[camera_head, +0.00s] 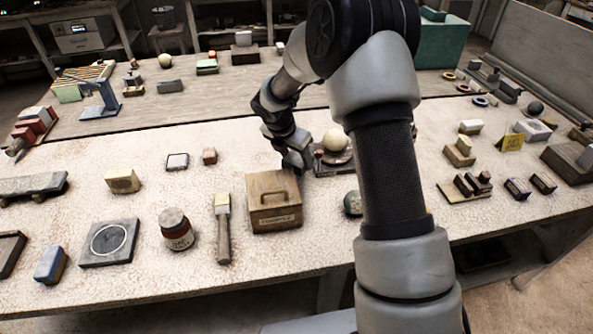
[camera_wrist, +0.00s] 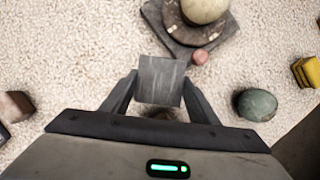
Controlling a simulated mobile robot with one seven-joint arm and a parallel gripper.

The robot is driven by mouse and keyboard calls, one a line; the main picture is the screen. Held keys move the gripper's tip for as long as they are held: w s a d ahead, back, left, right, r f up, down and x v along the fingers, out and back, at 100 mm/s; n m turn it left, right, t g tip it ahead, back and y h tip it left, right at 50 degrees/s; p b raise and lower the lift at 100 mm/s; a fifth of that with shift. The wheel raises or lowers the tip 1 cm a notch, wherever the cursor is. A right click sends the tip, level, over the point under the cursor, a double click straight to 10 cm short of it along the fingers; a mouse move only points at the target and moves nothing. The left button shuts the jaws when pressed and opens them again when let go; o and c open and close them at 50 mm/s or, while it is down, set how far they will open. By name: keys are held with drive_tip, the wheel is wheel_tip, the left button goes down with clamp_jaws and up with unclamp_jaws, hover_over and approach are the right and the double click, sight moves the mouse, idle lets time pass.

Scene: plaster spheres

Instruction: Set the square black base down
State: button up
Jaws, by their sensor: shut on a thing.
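My gripper (camera_wrist: 159,88) is shut on a flat square base (camera_wrist: 161,78), dark grey in the wrist view, with a finger on either side. In the head view my gripper (camera_head: 295,159) is over the middle of the table, just left of a cream plaster sphere (camera_head: 335,139). The held base is hard to make out there. The sphere sits on a round plate on a dark square stand (camera_head: 334,168); the stand also shows ahead of the held base in the wrist view (camera_wrist: 165,42). I cannot tell whether the held base touches the table.
A wooden box with a handle (camera_head: 273,215) stands just in front of my gripper. A green sphere (camera_wrist: 256,104) lies right of it, and a small reddish block (camera_wrist: 15,105) left. A pinkish ball (camera_wrist: 200,57) is by the stand. Speckled tabletop is bare left of the stand.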

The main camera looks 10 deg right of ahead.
sight(296, 169)
drive_tip(key=shift+f+b, duration=0.3)
drive_tip(key=shift+f, duration=1.95)
drive_tip(key=shift+f, duration=0.15)
drive_tip(key=o, duration=1.6)
